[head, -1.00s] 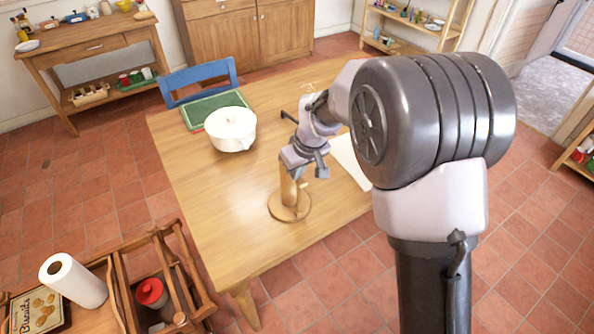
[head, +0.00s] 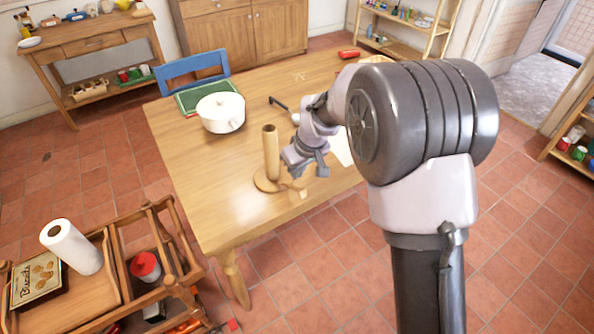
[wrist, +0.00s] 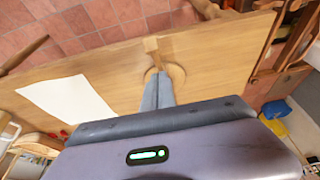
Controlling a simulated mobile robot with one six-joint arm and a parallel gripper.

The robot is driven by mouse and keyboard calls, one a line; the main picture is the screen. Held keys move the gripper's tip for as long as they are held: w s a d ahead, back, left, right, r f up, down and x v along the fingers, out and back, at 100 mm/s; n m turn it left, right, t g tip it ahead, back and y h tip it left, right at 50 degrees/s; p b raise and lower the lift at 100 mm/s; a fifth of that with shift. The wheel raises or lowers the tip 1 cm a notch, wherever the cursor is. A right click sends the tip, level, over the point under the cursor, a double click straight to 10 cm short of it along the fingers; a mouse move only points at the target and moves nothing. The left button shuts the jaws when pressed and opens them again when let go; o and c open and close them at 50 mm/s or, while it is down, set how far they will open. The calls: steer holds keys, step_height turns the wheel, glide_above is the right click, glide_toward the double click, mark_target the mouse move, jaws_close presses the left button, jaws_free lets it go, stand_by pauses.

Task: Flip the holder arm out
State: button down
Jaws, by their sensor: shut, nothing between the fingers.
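The wooden holder stands on the table near its front edge in the head view, with a round base (head: 264,185) and an upright post (head: 270,152). Its short holder arm (head: 297,190) shows low at the right side of the base. My gripper (head: 297,172) is just right of the post, above the base's right side. In the wrist view the shut fingers (wrist: 157,78) point over the round base (wrist: 179,76), and a wooden piece of the holder (wrist: 152,46) shows just beyond the fingertips. The fingers hold nothing and hide part of the base. Contact with the holder arm cannot be told.
A white pot (head: 221,112) and a green board (head: 196,98) are at the table's far left. A white sheet (wrist: 66,104) lies beside the holder. A blue chair (head: 195,68) stands behind the table. A wooden trolley (head: 85,285) is at the front left.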

steer(key=shift+w+a+f, duration=0.1)
steer(key=shift+w+f, duration=0.25)
steer(key=shift+w, duration=0.2)
steer(key=shift+s+d+r+b, duration=0.1)
steer(key=shift+s+d+b, duration=0.35)
steer(key=shift+s, duration=0.25)
steer(key=shift+s+r, duration=0.1)
